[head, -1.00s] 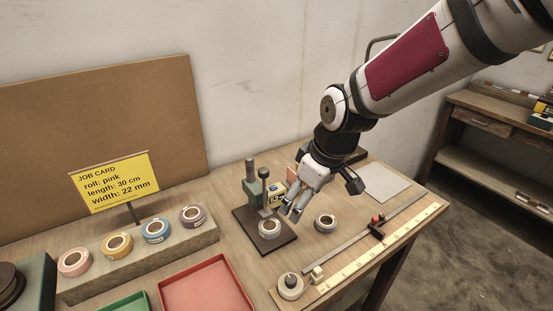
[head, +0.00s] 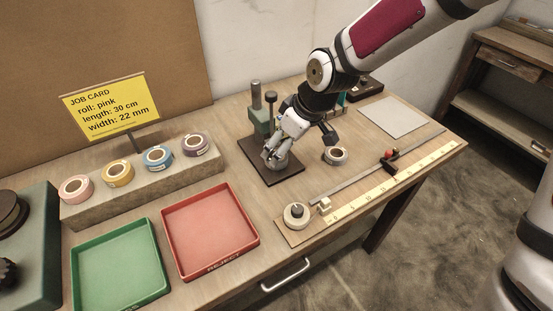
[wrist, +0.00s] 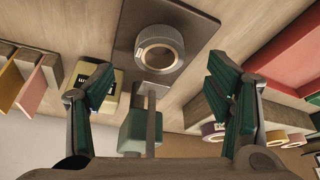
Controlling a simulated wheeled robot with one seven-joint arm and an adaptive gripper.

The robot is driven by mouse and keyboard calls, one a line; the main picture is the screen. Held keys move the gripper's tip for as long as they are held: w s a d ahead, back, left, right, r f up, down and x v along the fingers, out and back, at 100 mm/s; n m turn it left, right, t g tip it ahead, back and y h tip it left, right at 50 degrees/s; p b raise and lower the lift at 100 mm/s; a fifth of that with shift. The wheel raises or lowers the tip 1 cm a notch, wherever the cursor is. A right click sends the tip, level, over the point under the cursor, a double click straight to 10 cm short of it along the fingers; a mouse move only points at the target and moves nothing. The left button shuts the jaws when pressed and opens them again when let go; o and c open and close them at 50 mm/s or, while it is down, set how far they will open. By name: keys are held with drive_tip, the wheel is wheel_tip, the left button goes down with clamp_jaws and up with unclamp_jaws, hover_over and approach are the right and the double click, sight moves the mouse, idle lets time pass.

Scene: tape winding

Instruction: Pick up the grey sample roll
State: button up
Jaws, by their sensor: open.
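A grey-white roll (wrist: 160,53), the one matching the sample roll, lies flat on the dark base plate of the gauge stand (wrist: 197,22). In the head view this roll (head: 278,164) is partly hidden behind my fingers. My gripper (head: 272,153) is over the plate, pointing down at the roll. In the wrist view my gripper (wrist: 160,88) is open, with a finger on each side and nothing held between them. The roll shows beyond the fingertips, roughly centred between them. I cannot tell the height left between fingertips and roll.
The stand's post (head: 256,98) rises close behind my gripper. Red (head: 210,230) and green (head: 118,268) trays and a block with coloured rolls (head: 150,187) are left.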

sight(283, 163)
drive_tip(key=b+x, duration=0.1)
drive_tip(key=x, duration=0.3)
drive_tip(key=shift+w+a+f, duration=0.1)
drive_tip(key=shift+a+f, duration=0.05)
drive_tip(key=shift+f, duration=0.2)
drive_tip(key=c, duration=1)
drive_tip(key=shift+r, duration=0.1)
